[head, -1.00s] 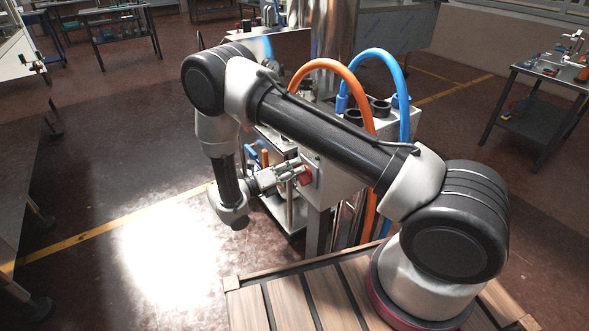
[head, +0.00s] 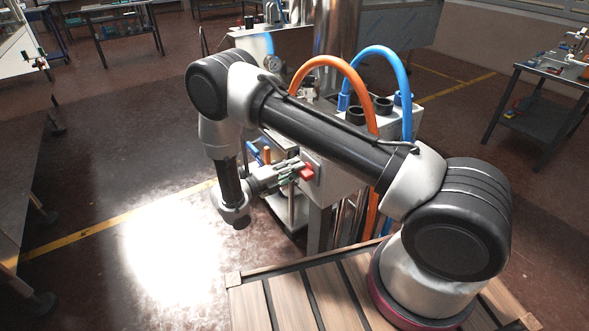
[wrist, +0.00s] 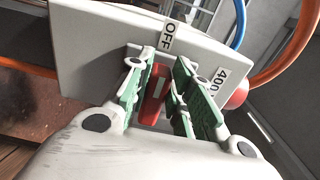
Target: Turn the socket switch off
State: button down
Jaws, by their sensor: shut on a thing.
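The socket switch is a red handle (wrist: 153,95) with a white mark, on the face of a pale grey box (wrist: 90,40). In the wrist view its long side points roughly toward the OFF label (wrist: 168,38). My gripper (wrist: 160,85) has its green-padded fingers shut on either side of the handle. In the head view, my gripper (head: 291,174) reaches the red handle (head: 306,172) from the left. The fingers hide part of the handle and its base.
An orange hose (head: 335,64) and a blue hose (head: 385,52) arch above the box. Open floor (head: 110,190) lies to the left.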

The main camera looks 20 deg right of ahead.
dwell(0.4)
jog(key=c, duration=1.3)
grip_release()
jog(key=shift+a, duration=0.1)
jog(key=v, duration=1.2)
